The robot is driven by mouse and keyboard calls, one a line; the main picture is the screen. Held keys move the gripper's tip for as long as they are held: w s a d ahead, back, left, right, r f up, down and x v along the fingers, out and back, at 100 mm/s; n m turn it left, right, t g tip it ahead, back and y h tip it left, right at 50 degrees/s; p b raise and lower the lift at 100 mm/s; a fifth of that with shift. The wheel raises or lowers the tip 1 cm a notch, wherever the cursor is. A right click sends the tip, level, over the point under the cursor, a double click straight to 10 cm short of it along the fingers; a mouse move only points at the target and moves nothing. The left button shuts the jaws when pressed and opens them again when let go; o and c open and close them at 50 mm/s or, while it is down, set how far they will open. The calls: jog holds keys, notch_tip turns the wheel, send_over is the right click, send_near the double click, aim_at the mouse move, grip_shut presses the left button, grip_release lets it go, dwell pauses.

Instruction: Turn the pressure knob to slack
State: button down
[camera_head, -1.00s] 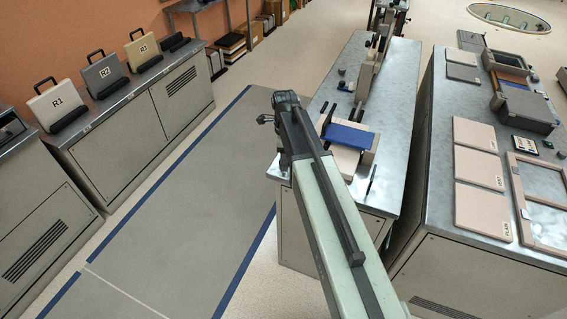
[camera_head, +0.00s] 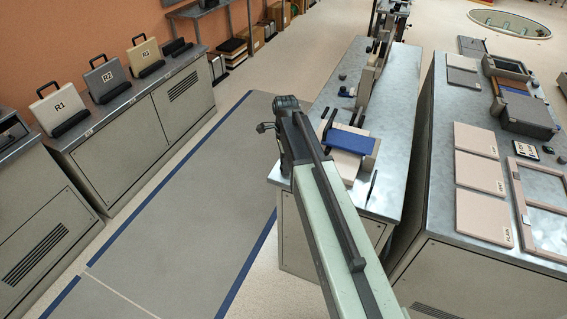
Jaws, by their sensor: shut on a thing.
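My pale green arm reaches up from the lower right over the near left part of the middle bench (camera_head: 395,110). Its dark far end, with my gripper (camera_head: 266,127), is at the bench's left edge. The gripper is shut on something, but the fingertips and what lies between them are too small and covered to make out. I cannot pick out the pressure knob or its setting. A pale fixture with a blue plate (camera_head: 350,144) stands on the bench, just right of the arm. Two small dark round parts, one of them (camera_head: 342,77), sit farther back.
The right bench (camera_head: 438,165) carries pale panels (camera_head: 483,212), a frame (camera_head: 514,188) and a grey device (camera_head: 526,115). The grey floor mat (camera_head: 185,210) between is clear.

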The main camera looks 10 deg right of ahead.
jog(key=n, duration=0.4)
jog(key=shift+w+n, duration=0.15)
jog(key=shift+n, duration=0.15)
jog(key=n, duration=0.3)
jog(key=shift+d+n, duration=0.1)
jog(key=shift+n, duration=0.3)
jog(key=n, duration=1.2)
jog(key=shift+n, duration=0.3)
jog(key=n, duration=0.3)
jog(key=shift+n, duration=0.3)
jog(key=n, duration=0.3)
jog(key=shift+n, duration=2.1)
